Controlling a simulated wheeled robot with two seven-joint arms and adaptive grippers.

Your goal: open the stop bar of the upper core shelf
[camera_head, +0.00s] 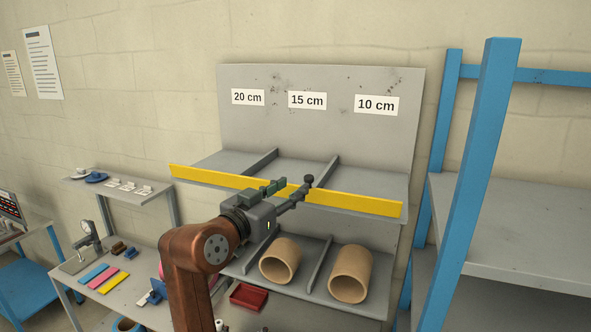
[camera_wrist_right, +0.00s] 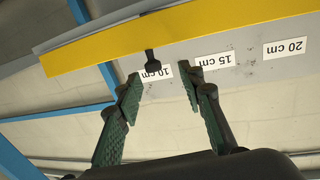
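The stop bar (camera_head: 225,180) is a long yellow bar across the front edge of the grey upper core shelf (camera_head: 300,173). A small black knob (camera_head: 309,180) sticks out from the bar. My right gripper (camera_head: 289,190) is in front of the bar, beside the knob. In the right wrist view the green-padded fingers (camera_wrist_right: 160,77) are apart with nothing between them. There the knob (camera_wrist_right: 152,63) hangs from the yellow bar (camera_wrist_right: 190,29) just beyond the fingertips, apparently untouched. My left gripper is not in view.
Labels for 20 cm (camera_head: 248,97), 15 cm (camera_head: 307,100) and 10 cm (camera_head: 376,105) mark the back panel. Two brown cores (camera_head: 351,274) lie on the lower shelf. A blue-framed rack (camera_head: 470,180) stands close on the right. A side table (camera_head: 110,284) with small items is at left.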

